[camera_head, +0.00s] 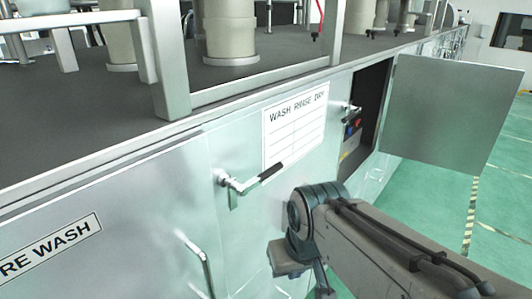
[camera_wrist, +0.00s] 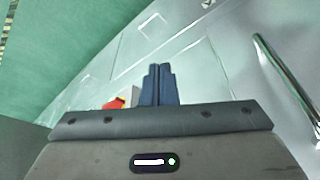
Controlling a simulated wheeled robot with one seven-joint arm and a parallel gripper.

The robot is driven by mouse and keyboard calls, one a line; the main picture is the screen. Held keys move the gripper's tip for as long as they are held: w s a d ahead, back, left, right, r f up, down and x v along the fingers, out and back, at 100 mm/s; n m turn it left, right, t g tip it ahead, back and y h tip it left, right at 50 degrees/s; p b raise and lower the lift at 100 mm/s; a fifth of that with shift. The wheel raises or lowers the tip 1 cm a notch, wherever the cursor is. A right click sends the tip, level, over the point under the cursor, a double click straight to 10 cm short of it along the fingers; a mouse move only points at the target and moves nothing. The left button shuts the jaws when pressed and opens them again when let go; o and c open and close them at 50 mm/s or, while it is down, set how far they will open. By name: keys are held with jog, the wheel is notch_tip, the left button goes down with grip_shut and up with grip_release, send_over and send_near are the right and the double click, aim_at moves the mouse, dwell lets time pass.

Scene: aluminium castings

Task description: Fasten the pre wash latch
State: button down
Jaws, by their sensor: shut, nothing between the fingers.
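The pre wash door (camera_head: 110,215) is a pale metal panel at the left of the head view, with a partly cut-off label (camera_head: 50,245). It looks flush or nearly flush with the cabinet front. The latch (camera_head: 250,180) at its right side has a metal pivot and a black-gripped lever pointing right and slightly up. I cannot tell whether it is engaged. A curved bar handle (camera_head: 197,262) is below it. My gripper (camera_wrist: 159,72) is shut and empty in the wrist view. In the head view, my wrist is below and right of the latch, apart from it; the fingertips are not clear.
A "WASH RINSE DRY" chart (camera_head: 295,122) is right of the latch. Another latch (camera_head: 350,112) is beyond it, beside an open compartment. That compartment's door (camera_head: 455,110) swings out over the green floor (camera_head: 500,215). A metal bar (camera_wrist: 285,85) shows at right in the wrist view.

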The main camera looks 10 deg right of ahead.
jog(key=w+r+n, duration=0.2)
jog(key=w+r, duration=0.3)
jog(key=r, duration=0.4)
jog(key=w+r+n, duration=0.1)
jog(key=w+r, duration=0.4)
jog(key=r, duration=0.4)
notch_tip(320, 180, up, 12)
jog(key=n+g+y, duration=0.1)
jog(key=n+g, duration=0.1)
jog(key=n, duration=0.2)
send_over(271, 168)
jog(key=s+d, duration=0.2)
jog(key=s, duration=0.1)
jog(key=shift+b, duration=0.35)
jog(key=shift+w, duration=0.1)
jog(key=f, duration=0.4)
jog(key=w+a+f+b, duration=0.1)
jog(key=f, duration=0.4)
jog(key=w+f, duration=0.1)
jog(key=f, duration=0.3)
jog(key=shift+a+f, duration=0.35)
jog(key=shift+w+d+y, duration=0.1)
jog(key=shift+w+y, duration=0.1)
jog(key=shift+y, duration=0.1)
